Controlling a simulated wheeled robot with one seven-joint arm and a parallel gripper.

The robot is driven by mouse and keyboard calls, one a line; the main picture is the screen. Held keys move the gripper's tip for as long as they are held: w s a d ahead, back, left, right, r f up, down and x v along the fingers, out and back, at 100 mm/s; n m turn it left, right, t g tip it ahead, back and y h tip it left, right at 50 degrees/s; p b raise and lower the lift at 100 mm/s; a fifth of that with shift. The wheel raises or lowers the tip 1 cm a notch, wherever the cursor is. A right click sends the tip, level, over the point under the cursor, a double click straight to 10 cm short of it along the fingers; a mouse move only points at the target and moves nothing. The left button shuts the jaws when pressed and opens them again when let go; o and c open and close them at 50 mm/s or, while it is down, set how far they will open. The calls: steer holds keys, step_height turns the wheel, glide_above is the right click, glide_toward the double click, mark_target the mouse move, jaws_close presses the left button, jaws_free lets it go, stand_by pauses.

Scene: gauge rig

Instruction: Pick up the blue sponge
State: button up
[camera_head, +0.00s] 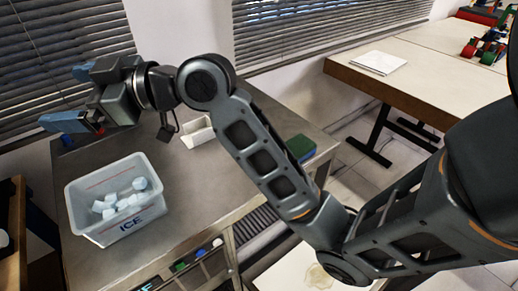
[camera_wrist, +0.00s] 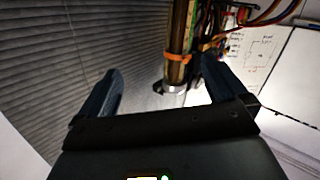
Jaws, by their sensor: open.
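A small block with a green top and a blue side (camera_head: 301,148), which looks like the sponge, lies on the metal table near its right edge in the head view. My arm passes just left of it. My gripper (camera_head: 60,97) is raised at the upper left of the head view, far from that block and pointing toward the window blinds. Its two fingers are spread, with nothing between them. In the wrist view my gripper (camera_wrist: 170,75) also shows open and empty. No sponge shows in the wrist view.
A clear bin marked ICE (camera_head: 85,222) with pale cubes stands at the left of the metal table (camera_head: 190,180). A white open container (camera_head: 198,132) stands behind my arm. A second table (camera_head: 425,85) with papers (camera_head: 379,62) is at right. Blinds (camera_head: 50,50) are close behind my gripper.

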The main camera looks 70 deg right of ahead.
steer(key=s+d+f+n+g+h, duration=0.1)
steer(key=s+d+f+n+g, duration=0.25)
steer(key=d, duration=0.45)
steer(key=n+g+h+b, duration=0.15)
steer(key=g+h, duration=0.35)
steer(key=g, duration=0.8)
glide_above(298, 145)
steer(key=shift+t, duration=0.25)
steer(key=f, duration=1.2)
steer(key=shift+a+f, duration=0.2)
steer(key=shift+f, duration=0.15)
steer(key=shift+s+f, duration=0.1)
steer(key=shift+f, duration=0.25)
steer(key=shift+d+f+p, duration=0.15)
steer(key=shift+f+p, duration=0.05)
steer(key=shift+f, duration=1.55)
steer(key=shift+d+f+p, duration=0.15)
steer(key=shift+f, duration=1.55)
steer(key=c, duration=1.1)
steer(key=shift+r, duration=0.15)
